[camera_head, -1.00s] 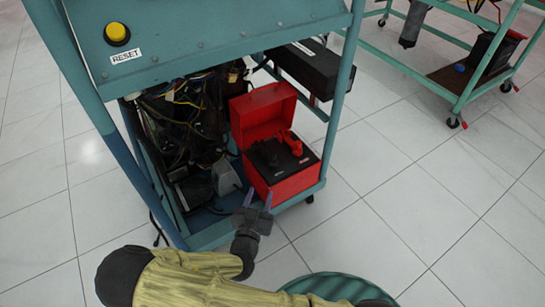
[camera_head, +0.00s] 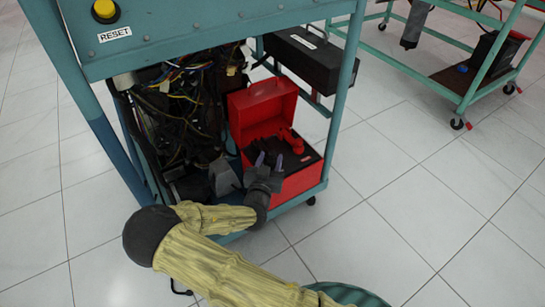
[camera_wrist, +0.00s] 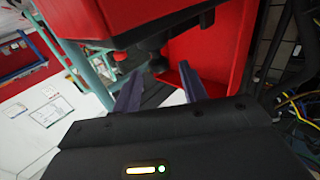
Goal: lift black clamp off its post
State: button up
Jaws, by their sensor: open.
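The open red box (camera_head: 293,187) stands on the lower shelf of the teal cart, with a black top inside it. A red clamp (camera_head: 291,139) sits on that top toward the back right. My gripper (camera_head: 269,160) is open over the box's front left, with its fingers pointing up in the head view. It covers the area where the black clamp stood, so that clamp is not clearly seen there. In the wrist view a dark knob-like part, probably the black clamp (camera_wrist: 157,60), shows just beyond and between the open fingertips, apart from them.
The box's raised red lid (camera_head: 262,104) stands behind. Tangled wires (camera_head: 180,100) and dark parts fill the cart to the left. A teal cart post (camera_head: 344,95) rises on the right. A black case (camera_head: 310,60) sits behind. Open tiled floor lies to the right.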

aim_at(272, 155)
jog(key=shift+w+d+b, duration=0.2)
jog(key=shift+w+b, duration=0.1)
jog(key=shift+w, duration=0.6)
jog(key=shift+w+d+b, duration=0.15)
jog(key=shift+w+b, duration=0.1)
jog(key=shift+w, duration=0.65)
jog(key=shift+c, duration=0.2)
grip_shut()
